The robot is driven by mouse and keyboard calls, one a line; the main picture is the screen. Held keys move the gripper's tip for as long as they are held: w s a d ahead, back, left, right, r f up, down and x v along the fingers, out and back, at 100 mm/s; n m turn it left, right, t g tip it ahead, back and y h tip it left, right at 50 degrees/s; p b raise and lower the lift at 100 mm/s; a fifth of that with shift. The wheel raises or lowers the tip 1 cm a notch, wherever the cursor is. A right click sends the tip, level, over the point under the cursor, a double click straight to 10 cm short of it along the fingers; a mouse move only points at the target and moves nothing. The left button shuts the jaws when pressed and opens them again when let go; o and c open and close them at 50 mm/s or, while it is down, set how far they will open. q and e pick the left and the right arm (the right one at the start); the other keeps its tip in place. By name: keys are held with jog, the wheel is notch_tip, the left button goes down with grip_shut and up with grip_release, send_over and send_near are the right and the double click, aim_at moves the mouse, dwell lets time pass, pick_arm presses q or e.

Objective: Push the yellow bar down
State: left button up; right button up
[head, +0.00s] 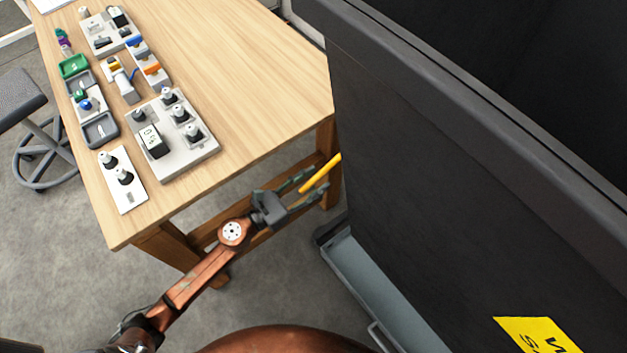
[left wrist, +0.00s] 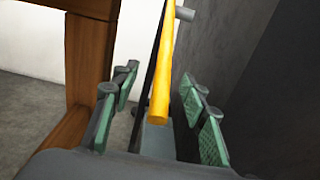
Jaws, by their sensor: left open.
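The yellow bar (head: 321,172) sticks out beside the side of the black machine, near the table's right front leg. My left gripper (head: 309,184) is open close to the bar, with its fingers pointing toward it. In the left wrist view the yellow bar (left wrist: 164,90) runs from the top centre down to a rounded end between the two open green-padded fingers of my left gripper (left wrist: 160,115). I see no contact between the fingers and the bar. A grey stub (left wrist: 185,14) shows at the bar's upper part. My right gripper is not in view.
The black machine wall (head: 420,190) fills the right side, with a grey ledge (head: 385,300) at its foot. A wooden table (head: 245,75) with several lab devices stands at the left. A stool (head: 20,95) stands beyond it.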

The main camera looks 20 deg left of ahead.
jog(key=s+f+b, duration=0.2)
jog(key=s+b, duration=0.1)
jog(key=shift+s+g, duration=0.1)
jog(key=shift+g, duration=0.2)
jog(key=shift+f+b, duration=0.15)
jog(key=shift+b, duration=0.15)
pick_arm(q)
jog(key=v, duration=1.3)
